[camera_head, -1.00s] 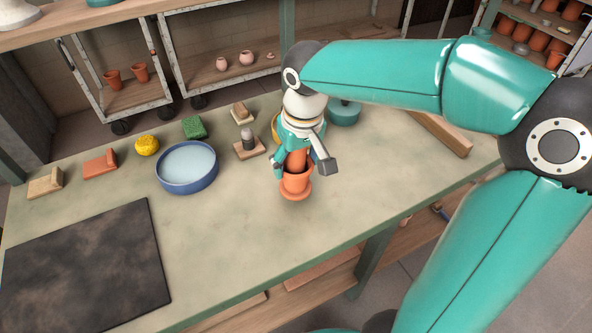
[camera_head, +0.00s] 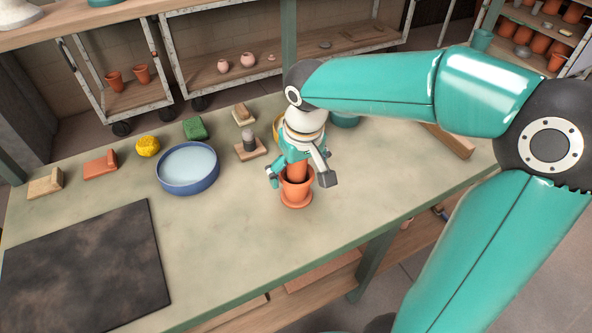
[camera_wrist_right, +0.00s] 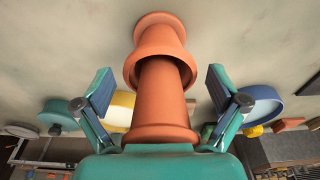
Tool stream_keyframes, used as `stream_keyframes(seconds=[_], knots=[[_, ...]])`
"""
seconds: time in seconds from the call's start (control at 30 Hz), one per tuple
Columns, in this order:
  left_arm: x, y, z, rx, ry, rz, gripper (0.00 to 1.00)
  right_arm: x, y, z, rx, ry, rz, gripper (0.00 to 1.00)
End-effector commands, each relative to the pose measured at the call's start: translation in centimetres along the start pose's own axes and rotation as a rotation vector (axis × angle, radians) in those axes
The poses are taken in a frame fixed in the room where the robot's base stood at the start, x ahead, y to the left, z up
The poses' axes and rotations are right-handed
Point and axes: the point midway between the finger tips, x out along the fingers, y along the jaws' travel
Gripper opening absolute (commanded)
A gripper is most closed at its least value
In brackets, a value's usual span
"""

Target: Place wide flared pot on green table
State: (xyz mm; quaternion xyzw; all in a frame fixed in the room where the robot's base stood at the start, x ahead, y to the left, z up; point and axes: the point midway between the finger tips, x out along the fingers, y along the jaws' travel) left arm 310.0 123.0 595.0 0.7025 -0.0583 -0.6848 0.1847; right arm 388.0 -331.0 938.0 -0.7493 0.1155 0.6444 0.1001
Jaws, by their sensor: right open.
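A terracotta pot (camera_head: 296,188) with a thick rim stands on a saucer-like base (camera_head: 296,203) on the pale green table (camera_head: 235,225). A narrower terracotta piece (camera_wrist_right: 163,95) sits inside its mouth and flares to a rim near my palm in the right wrist view. I cannot tell for sure which of them is the wide flared pot. My right gripper (camera_head: 300,177) is open above the lower pot (camera_wrist_right: 160,50). Its fingers stand on either side of the inner piece, with visible gaps in the wrist view. My left gripper is not in view.
A dark board (camera_head: 85,265) covers the left front. A teal round item (camera_head: 345,118) is behind my gripper. The table's front middle is clear.

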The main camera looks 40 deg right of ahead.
Motion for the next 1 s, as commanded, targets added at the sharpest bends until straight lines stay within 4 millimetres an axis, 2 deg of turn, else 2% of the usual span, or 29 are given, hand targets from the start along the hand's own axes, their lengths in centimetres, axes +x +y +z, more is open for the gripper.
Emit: stream_keyframes(seconds=[0.17,0.27,0.7,0.83,1.0], knots=[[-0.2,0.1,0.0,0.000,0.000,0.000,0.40,-0.6,0.0,-0.1,0.001,0.002,0.000,0.96],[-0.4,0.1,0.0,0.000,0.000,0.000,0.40,-1.8,0.0,-0.1,0.001,0.004,-0.001,0.96],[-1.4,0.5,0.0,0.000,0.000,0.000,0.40,-10.2,0.0,-0.1,0.000,0.004,-0.001,0.96],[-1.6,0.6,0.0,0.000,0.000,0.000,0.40,-11.6,0.0,-0.1,0.001,0.002,-0.001,0.96],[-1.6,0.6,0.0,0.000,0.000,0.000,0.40,-12.2,0.0,0.0,0.001,0.001,-0.001,0.96]])
